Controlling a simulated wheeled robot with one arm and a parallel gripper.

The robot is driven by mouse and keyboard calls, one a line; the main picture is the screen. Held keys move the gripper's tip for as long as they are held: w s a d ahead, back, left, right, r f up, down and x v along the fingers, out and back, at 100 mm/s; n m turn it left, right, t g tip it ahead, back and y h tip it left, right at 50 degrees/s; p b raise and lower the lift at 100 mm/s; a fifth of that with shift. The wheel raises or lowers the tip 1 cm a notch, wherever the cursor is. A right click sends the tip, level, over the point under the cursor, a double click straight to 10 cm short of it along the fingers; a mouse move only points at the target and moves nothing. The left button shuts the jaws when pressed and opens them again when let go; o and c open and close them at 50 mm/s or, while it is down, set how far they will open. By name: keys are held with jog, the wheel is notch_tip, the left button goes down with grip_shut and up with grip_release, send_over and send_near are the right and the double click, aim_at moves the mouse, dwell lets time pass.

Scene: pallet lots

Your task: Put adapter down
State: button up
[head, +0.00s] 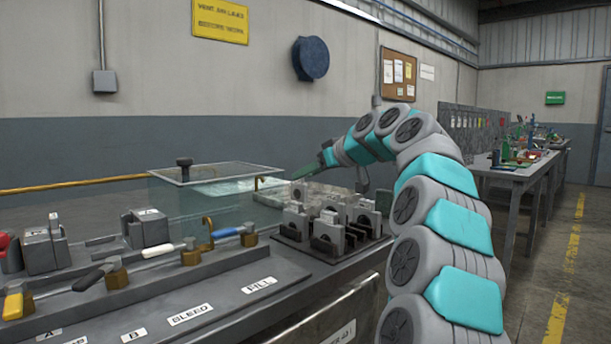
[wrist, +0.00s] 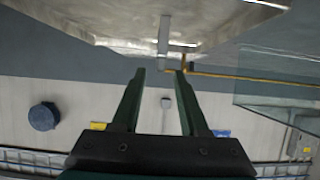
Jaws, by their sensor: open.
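My gripper (head: 308,171) reaches over the far side of the bench, behind the rack of grey blocks, in the head view. In the wrist view its two dark fingers (wrist: 160,72) are apart with nothing gripped between them. A small grey part with a crosspiece (wrist: 164,38), perhaps the adapter, shows just beyond the fingertips, by a pale metallic surface (wrist: 100,22). It looks apart from the fingers. I cannot tell for sure that it is the adapter. In the head view I cannot make it out.
A clear lidded tank (head: 205,208) stands left of my gripper. A dark rack (head: 292,243) with several grey blocks sits in front. Valves with coloured handles (head: 228,232) line the bench at left. A brass pipe (head: 80,184) runs along the wall.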

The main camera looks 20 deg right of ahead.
jog(key=v, duration=1.1)
jog(key=shift+f, duration=0.1)
